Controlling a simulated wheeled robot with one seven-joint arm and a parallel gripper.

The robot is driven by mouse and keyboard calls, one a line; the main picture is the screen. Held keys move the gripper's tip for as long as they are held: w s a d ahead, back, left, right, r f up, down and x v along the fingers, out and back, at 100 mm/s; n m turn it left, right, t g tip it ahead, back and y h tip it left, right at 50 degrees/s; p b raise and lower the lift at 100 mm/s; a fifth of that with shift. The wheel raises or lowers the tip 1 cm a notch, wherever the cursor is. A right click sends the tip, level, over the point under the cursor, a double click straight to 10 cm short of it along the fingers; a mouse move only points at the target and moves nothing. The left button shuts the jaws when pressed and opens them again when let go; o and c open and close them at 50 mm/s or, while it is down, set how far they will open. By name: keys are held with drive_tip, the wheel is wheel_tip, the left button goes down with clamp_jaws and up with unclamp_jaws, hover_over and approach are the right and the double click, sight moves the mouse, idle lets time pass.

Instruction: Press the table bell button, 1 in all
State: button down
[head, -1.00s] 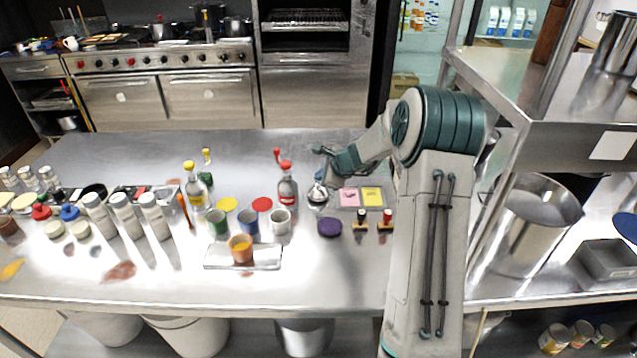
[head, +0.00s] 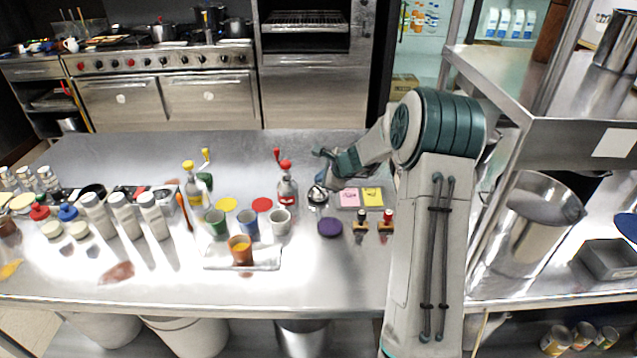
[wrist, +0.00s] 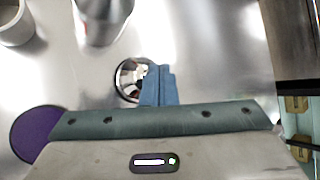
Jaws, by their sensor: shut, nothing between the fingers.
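The table bell (head: 317,196) is a small shiny metal dome on the steel table, just right of the red-capped bottle. In the wrist view the bell (wrist: 128,80) shows partly, with its right side hidden behind my fingers. My gripper (head: 321,178) is directly above the bell, pointing down, with its blue fingers shut and empty. In the wrist view my gripper (wrist: 158,75) overlaps the bell's right part. I cannot tell whether the fingertips touch the button.
A purple disc (head: 330,227) lies in front of the bell. Pink (head: 349,197) and yellow (head: 372,196) pads are to its right, with two stamps (head: 361,222) in front of them. A red-capped bottle (head: 287,188) and a grey cup (head: 280,221) stand close on the left.

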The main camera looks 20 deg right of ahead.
drive_tip(key=shift+r+p, duration=0.65)
drive_tip(key=shift+r, duration=0.25)
wheel_tip(320, 180, up, 5)
drive_tip(key=p, duration=0.4)
idle(0.6)
